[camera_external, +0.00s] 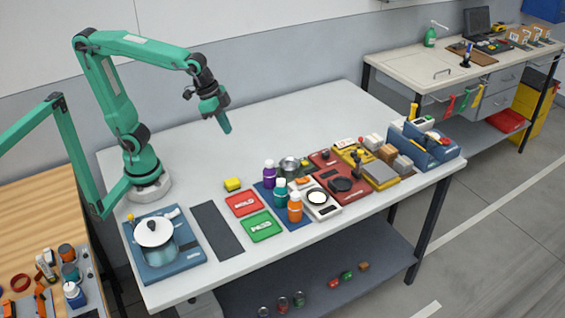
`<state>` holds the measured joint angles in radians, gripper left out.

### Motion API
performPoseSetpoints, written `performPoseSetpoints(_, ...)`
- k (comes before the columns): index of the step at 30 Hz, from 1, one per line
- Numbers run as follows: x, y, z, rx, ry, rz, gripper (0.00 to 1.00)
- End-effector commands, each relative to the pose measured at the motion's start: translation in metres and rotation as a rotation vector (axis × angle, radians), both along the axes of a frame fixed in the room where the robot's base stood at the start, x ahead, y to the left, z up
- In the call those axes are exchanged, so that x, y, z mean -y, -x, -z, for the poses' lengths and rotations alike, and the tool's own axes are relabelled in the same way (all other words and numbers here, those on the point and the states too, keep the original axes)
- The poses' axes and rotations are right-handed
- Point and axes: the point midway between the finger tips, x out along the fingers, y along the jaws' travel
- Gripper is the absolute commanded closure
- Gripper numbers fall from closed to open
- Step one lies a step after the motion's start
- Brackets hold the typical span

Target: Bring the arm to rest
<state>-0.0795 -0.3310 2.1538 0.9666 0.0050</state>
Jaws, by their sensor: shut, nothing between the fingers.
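My gripper (224,123) hangs in the air above the back middle of the white table (290,112). Its fingers point down, tilted slightly to the right, and they are shut with nothing between them. My green arm rises from its round base at the table's back left, bends at the top and reaches to the right. The gripper touches nothing that I can see. The table surface around and behind it is bare.
A pot (155,240) stands on a blue mat at the front left. A red tray (244,203), a green tray (260,226), several bottles and a blue tool caddy (425,150) line the front edge. A wooden table (30,205) stands left.

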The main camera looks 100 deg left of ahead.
Motion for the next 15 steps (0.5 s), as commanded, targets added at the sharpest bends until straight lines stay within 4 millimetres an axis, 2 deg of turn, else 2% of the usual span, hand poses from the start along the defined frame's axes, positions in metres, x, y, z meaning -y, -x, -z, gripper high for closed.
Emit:
performPoseSetpoints(9,0.017,0.059,0.008,0.082,-0.004,0.044,1.0)
performPoseSetpoints(15,0.023,0.086,0.019,0.121,-0.004,0.064,1.0)
